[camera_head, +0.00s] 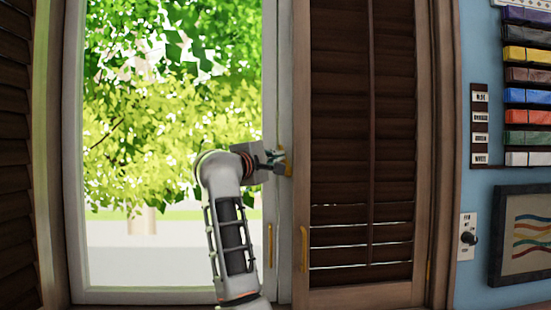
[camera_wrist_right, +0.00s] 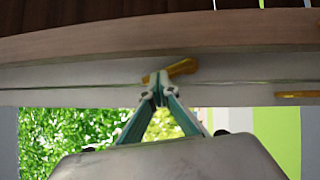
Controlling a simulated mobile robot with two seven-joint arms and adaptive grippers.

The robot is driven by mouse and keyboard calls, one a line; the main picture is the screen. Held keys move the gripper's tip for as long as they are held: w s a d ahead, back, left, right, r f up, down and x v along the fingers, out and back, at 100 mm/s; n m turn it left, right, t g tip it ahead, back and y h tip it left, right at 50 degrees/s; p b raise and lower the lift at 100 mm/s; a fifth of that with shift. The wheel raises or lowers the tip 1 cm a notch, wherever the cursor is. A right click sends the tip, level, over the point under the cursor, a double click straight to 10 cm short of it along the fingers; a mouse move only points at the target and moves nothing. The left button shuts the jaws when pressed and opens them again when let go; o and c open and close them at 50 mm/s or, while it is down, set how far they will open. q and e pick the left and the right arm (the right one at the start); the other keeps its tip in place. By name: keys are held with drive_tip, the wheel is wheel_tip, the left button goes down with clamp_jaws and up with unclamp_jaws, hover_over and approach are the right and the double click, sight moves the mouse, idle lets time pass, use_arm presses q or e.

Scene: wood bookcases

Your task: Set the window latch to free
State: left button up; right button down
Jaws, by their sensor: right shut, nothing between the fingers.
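The window latch (camera_head: 288,161) is a small brass-yellow piece on the pale window frame, partly hidden behind my right gripper in the head view. In the right wrist view the latch (camera_wrist_right: 182,68) lies slanted across the upper part of the frame, its left end at the fingertips. My right gripper (camera_head: 277,164) is at the latch, its fingers together with nothing held. In the right wrist view the fingertips (camera_wrist_right: 158,92) meet just below the latch; whether they touch it I cannot tell. My left gripper is not in view.
A dark louvred shutter (camera_head: 340,100) stands right of the window, with a brass pull (camera_head: 303,248). Another brass pull (camera_head: 270,245) is lower on the window frame. A switch plate (camera_head: 467,237), a framed picture (camera_head: 525,232) and shelved coloured boxes (camera_head: 527,96) are farther right.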

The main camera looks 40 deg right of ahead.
drive_tip(key=shift+s+d+r+m+y, duration=0.15)
drive_tip(key=shift+d+m+y, duration=0.1)
drive_tip(key=shift+m, duration=0.25)
drive_tip(key=shift+s+d+r+m+y, duration=0.15)
drive_tip(key=shift+d+m+y, duration=0.1)
drive_tip(key=shift+m, duration=0.25)
idle(1.2)
drive_tip(key=shift+a, duration=0.15)
idle(0.3)
